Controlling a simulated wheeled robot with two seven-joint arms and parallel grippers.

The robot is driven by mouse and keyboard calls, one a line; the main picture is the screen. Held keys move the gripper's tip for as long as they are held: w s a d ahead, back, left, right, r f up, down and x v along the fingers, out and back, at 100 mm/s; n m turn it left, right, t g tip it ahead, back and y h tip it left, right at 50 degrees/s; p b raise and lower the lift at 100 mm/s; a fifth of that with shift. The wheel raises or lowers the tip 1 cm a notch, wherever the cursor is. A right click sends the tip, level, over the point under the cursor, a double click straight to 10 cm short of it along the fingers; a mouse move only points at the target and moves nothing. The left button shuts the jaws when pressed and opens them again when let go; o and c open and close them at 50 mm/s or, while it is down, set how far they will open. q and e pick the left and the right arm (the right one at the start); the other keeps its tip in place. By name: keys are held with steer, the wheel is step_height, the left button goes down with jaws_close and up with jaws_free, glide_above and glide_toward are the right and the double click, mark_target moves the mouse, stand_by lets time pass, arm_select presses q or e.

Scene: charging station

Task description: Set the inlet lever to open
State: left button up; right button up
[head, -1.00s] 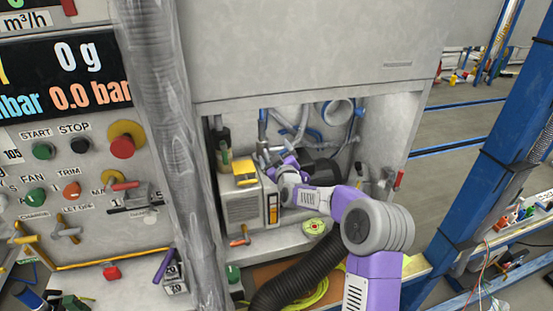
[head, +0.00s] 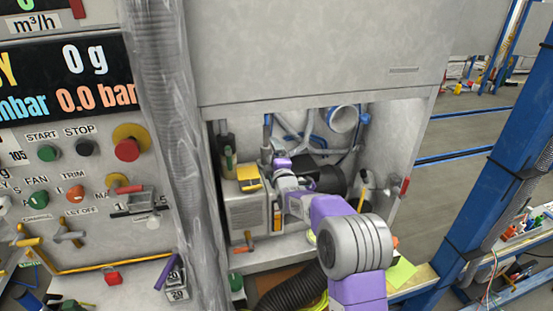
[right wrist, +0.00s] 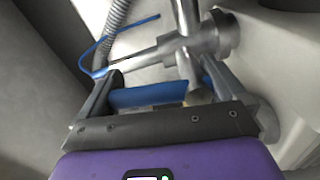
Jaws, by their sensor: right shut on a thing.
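The inlet lever shows in the right wrist view as a blue handle (right wrist: 150,97) beside a silver valve body (right wrist: 190,42) on a metal pipe. My right gripper (right wrist: 160,88) is shut on the blue handle, with one dark finger at each end of the visible blue part. In the head view my right gripper (head: 274,160) is inside the open cabinet, just above and behind the beige box. The lever is too small and covered there to make out its angle. My left gripper is not in view.
The beige box (head: 246,212) with a yellow top stands close to my right gripper. Hoses and pipes fill the cabinet's back. A black corrugated hose (head: 290,292) lies in front. The cabinet's right wall carries a red handle (head: 405,186). A control panel (head: 80,235) is at left.

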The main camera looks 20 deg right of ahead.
steer(key=shift+a+n, duration=0.15)
steer(key=shift+n, duration=0.65)
steer(key=o, duration=1.1)
steer(key=s+a, duration=0.1)
steer(key=s, duration=0.6)
steer(key=shift+s+p, duration=0.2)
steer(key=shift+p, duration=0.2)
steer(key=shift+a+f, duration=0.1)
